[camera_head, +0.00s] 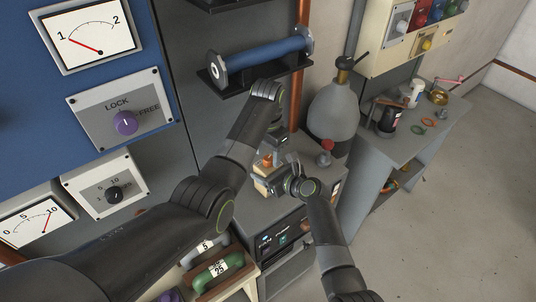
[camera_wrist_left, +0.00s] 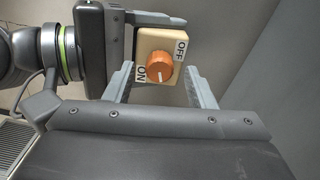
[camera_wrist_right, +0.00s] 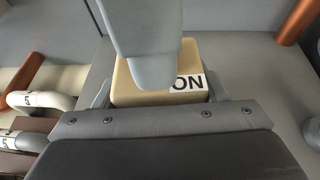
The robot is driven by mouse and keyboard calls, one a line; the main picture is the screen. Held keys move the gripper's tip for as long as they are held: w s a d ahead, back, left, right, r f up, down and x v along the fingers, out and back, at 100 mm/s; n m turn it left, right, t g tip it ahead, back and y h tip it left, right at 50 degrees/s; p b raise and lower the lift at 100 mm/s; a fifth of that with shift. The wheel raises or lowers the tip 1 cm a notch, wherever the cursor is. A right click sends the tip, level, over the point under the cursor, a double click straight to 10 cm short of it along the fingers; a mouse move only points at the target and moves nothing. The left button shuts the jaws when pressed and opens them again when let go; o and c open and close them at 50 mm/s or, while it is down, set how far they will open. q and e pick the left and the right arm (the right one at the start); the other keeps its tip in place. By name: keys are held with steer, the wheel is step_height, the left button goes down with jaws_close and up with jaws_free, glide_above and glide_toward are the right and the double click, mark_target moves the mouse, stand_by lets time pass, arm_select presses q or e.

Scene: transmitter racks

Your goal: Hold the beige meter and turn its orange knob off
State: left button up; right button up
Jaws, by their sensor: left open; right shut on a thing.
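The beige meter (camera_head: 260,187) is above the grey cabinet top, with its orange knob (camera_head: 267,160) facing up toward my left gripper. In the left wrist view the knob (camera_wrist_left: 155,64) sits between an ON and an OFF label; its pointer is hard to read. My right gripper (camera_wrist_right: 157,92) is shut on the meter (camera_wrist_right: 195,58), its fingers on either side. My left gripper (camera_wrist_left: 158,82) is open, its fingertips on either side of the knob with gaps. In the right wrist view a left finger hides part of the meter.
A grey gas cylinder (camera_head: 333,115) and a red-topped item (camera_head: 325,158) stand close to the right. A shelf with a blue cylindrical part (camera_head: 260,58) is above. Handles, one green (camera_head: 217,271), lie below. A grey bench (camera_head: 400,145) with small items stands farther right.

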arm_select(q)
steer(key=shift+f, duration=0.55)
steer(key=c, duration=1)
